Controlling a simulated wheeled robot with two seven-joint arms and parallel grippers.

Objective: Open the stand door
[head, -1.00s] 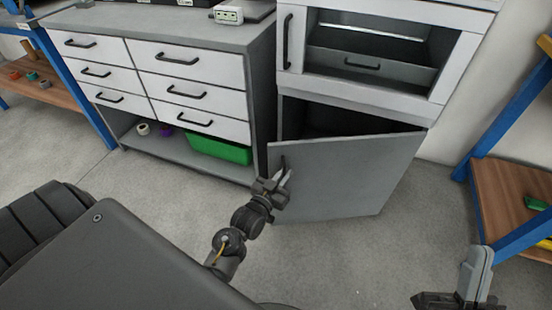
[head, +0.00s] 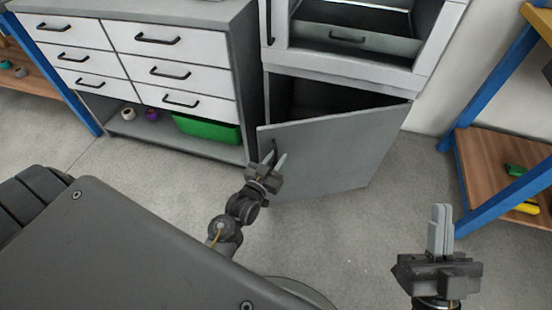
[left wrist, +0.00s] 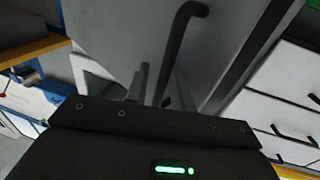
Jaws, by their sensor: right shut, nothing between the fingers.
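The grey stand door (head: 325,150) is partly open, swung out on its right side, with a dark gap above it into the stand (head: 340,88). Its black handle (head: 274,149) is near the door's left edge. My left gripper (head: 274,160) is at this handle with its fingers apart. In the left wrist view the handle (left wrist: 185,28) runs down between the fingers (left wrist: 160,85); I cannot tell whether they touch it. My right gripper (head: 440,228) is shut and empty at the lower right, apart from the door.
A drawer cabinet (head: 150,60) with a green bin (head: 207,131) on its low shelf stands left of the stand. A blue-framed shelf with a wooden board (head: 490,160) is at the right. Grey floor (head: 370,225) is clear in front of the door.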

